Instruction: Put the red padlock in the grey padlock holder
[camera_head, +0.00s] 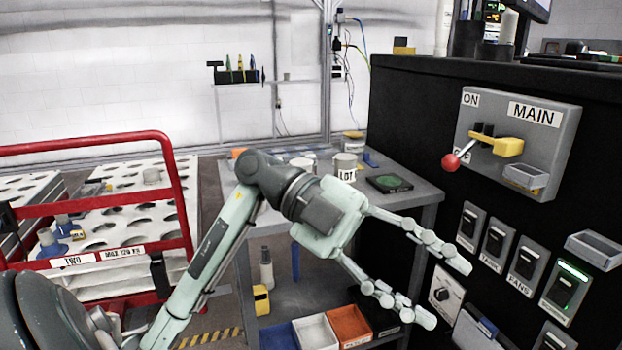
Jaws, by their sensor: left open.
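I cannot make out a red padlock in the head view. A small grey open box (526,178) is on the lower right of the MAIN switch plate, and a second grey box (596,249) is on the dark panel below it; I cannot tell which is the padlock holder. My left gripper (444,292) is open and empty, its two fingers spread toward the lower switches, in front of the dark cabinet and below the MAIN switch. My right gripper is not in view.
The MAIN switch has a lever with a red ball knob (451,162) and a yellow part (506,146). A grey workbench (412,193) with cans and bins stands behind my left arm. A red-railed cart (90,146) is at left. Several switches (523,265) line the panel.

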